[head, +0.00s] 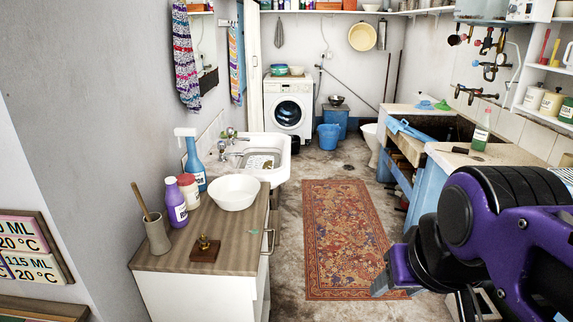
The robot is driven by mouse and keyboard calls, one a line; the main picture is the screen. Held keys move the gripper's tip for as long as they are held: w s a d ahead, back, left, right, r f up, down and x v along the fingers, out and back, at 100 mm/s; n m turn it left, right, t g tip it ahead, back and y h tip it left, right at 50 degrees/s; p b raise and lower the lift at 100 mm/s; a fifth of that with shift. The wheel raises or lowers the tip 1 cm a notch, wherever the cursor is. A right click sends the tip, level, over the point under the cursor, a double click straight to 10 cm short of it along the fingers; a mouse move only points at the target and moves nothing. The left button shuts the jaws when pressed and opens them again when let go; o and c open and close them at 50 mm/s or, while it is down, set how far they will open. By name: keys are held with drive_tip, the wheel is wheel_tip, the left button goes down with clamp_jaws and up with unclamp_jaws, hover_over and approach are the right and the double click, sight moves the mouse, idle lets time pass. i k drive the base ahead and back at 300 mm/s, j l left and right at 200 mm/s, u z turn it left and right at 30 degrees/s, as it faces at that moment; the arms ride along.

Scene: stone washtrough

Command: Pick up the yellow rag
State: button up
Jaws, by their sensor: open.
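I cannot make out a yellow rag in the head view. My gripper (428,292) is at the lower right, partly hidden by my own purple and black arm and cut by the lower edge of the picture. It is open, and I see nothing held in it. It is over the floor by the right edge of the patterned rug, left of the blue stand of the stone trough.
A wooden-topped cabinet (225,258) at the left bears a white bowl (234,192) and several bottles. A white sink (268,150) stands behind it. The stone trough (440,122) lines the right wall. A washing machine (288,104) stands at the back. The rug (345,235) is clear.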

sight(267, 165)
drive_tip(key=i+z, duration=0.2)
drive_tip(key=i, duration=1.45)
drive_tip(key=i+l+u, duration=0.15)
drive_tip(key=i, duration=0.4)
drive_tip(key=i+l+u, duration=0.15)
drive_tip(key=i, duration=0.4)
drive_tip(key=i+l+u, duration=0.1)
drive_tip(key=i+u, duration=0.15)
drive_tip(key=u, duration=0.2)
drive_tip(key=i+l+u, duration=0.2)
drive_tip(key=u, duration=0.25)
drive_tip(key=i+l+u, duration=0.25)
drive_tip(key=u, duration=0.15)
drive_tip(key=i+l+u, duration=0.2)
drive_tip(key=l+u, duration=0.25)
drive_tip(key=i+l+u, duration=0.15)
drive_tip(key=l+u, duration=0.15)
drive_tip(key=u, duration=0.15)
drive_tip(key=l+u, duration=0.45)
drive_tip(key=i+j, duration=0.05)
